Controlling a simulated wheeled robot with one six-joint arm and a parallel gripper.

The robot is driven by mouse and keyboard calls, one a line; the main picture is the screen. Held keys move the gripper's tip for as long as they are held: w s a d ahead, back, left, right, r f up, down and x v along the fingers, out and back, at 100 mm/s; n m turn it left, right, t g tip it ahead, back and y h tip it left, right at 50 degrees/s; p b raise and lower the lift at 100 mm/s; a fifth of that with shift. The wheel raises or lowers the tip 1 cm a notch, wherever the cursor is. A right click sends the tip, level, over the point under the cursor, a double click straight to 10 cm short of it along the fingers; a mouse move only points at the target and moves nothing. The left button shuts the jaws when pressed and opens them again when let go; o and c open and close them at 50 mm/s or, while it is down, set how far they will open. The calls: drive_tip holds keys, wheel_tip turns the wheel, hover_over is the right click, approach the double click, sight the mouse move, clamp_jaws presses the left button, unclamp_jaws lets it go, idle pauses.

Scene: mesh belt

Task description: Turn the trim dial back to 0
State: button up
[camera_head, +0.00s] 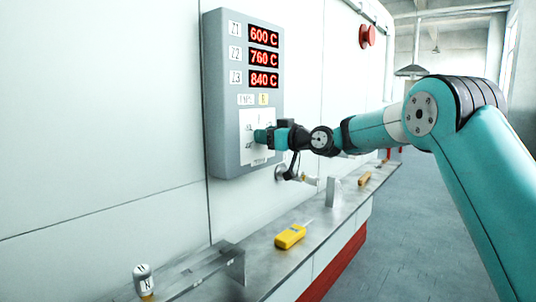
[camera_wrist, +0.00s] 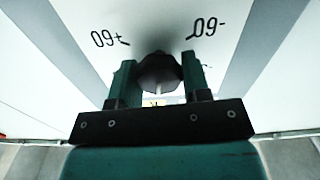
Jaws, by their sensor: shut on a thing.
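The trim dial (camera_wrist: 158,72) is a dark grey knob on a white plate, between the printed marks +60 and -60, which appear upside down in the wrist view. My gripper (camera_wrist: 160,80) has its two green fingers on either side of the knob, shut on it. In the head view my gripper (camera_head: 262,136) reaches the white dial plate (camera_head: 247,125) low on the grey control panel (camera_head: 215,90). It hides the dial there.
Red displays (camera_head: 264,58) read 600 C, 760 C and 840 C above the dial. A pipe fitting (camera_head: 297,177) projects below the panel. A red button (camera_head: 367,36) is higher up.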

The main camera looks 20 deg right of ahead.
drive_tip(key=shift+d+f+n+b, duration=0.1)
drive_tip(key=shift+f+n+b, duration=0.1)
drive_tip(key=shift+n+b, duration=0.55)
drive_tip(key=shift+r+b, duration=0.15)
drive_tip(key=shift+b, duration=0.2)
drive_tip(key=o, duration=0.9)
drive_tip(key=b+v, duration=0.4)
drive_tip(key=v, duration=1.3)
drive_tip(key=shift+s+r+b, duration=0.1)
drive_tip(key=shift+s+b, duration=0.05)
drive_tip(key=shift+b, duration=0.2)
